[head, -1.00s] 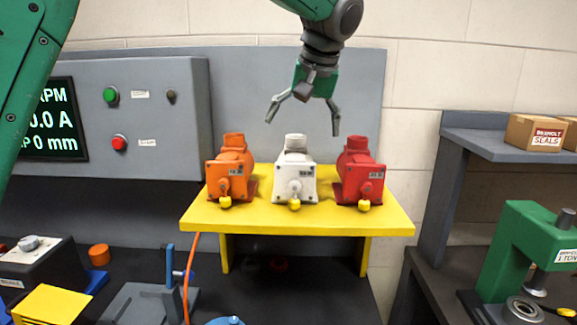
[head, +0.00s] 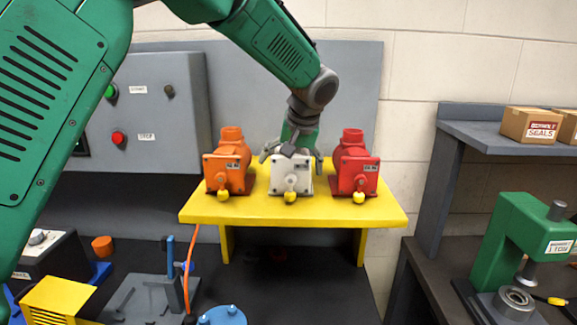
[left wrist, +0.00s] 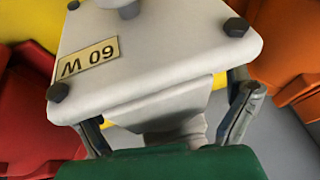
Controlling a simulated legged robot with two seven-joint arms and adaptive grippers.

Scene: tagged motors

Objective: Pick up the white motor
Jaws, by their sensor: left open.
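The white motor (head: 291,175) stands on the yellow stand (head: 240,209), between the orange motor (head: 228,166) and the red motor (head: 355,168). In the head view my left gripper (head: 291,157) is over the white motor's upper part and hides its top. My right gripper is not in view.
The orange and red motors stand close on both sides of the gripper. A grey control panel (head: 150,90) is behind at left. A green press (head: 520,245) and a shelf with boxes (head: 530,125) are at right.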

